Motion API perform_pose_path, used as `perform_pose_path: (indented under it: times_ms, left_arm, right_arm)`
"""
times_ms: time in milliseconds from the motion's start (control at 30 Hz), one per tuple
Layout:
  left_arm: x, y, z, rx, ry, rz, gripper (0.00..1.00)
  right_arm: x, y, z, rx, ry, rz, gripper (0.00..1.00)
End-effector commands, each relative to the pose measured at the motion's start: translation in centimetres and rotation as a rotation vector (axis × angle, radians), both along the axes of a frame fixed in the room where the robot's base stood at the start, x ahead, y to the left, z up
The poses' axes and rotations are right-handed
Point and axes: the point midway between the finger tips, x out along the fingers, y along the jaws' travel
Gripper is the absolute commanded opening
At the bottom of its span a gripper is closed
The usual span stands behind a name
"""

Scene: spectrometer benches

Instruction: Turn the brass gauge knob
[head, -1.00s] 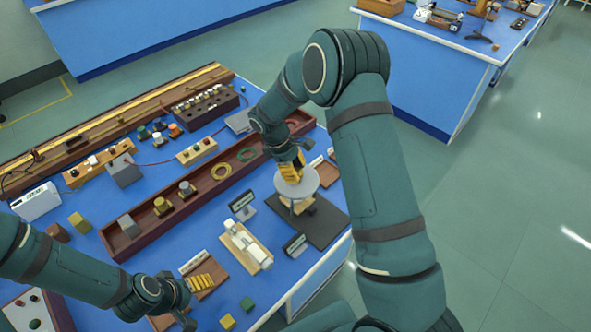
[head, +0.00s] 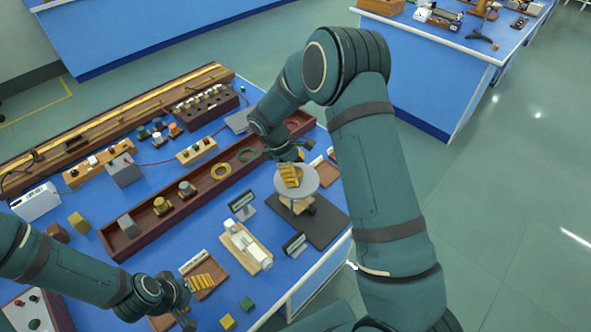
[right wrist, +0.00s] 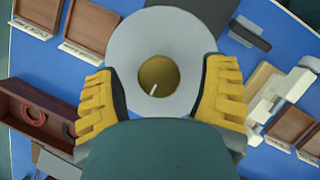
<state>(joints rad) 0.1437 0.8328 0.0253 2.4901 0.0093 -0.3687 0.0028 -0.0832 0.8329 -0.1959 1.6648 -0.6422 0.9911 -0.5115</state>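The brass gauge knob (right wrist: 158,76) is round with a pale mark near its lower left edge, in the right wrist view. It sits at the middle of a round grey dial (right wrist: 127,42). The dial (head: 311,187) also shows in the head view, raised on a stand; the knob is hidden there. My right gripper (right wrist: 160,95) is open, with a yellow ribbed finger on each side of the dial's lower part. Clear gaps separate both fingers from the knob. In the head view, my right gripper (head: 290,176) is over the dial. My left gripper (head: 194,300) appears open at the bench's front left.
A dark base plate (head: 325,222) lies under the dial stand. A cream block fixture (head: 245,246) and small label signs stand to its left. A long dark red tray (head: 135,243) holds knobs and rings behind. Loose small cubes lie near the front edge.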

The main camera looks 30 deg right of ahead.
Motion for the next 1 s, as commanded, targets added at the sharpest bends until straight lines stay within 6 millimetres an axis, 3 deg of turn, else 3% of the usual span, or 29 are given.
perform_pose_path:
  times_ms: [267,700,1000]
  left_arm:
    - [0.0,0.0,0.0,0.0,0.0,0.0,0.72]
    - [0.0,0.0,0.0,0.0,0.0,0.0,0.72]
    - [0.0,0.0,0.0,0.0,0.0,0.0,0.72]
  right_arm:
    - [0.3,0.2,0.7,0.0,-0.005,0.001,0.72]
    - [2.1,2.7,8.1,0.0,-0.005,0.001,0.72]
    - [2.7,3.6,11.0,-0.001,-0.001,0.0,0.72]
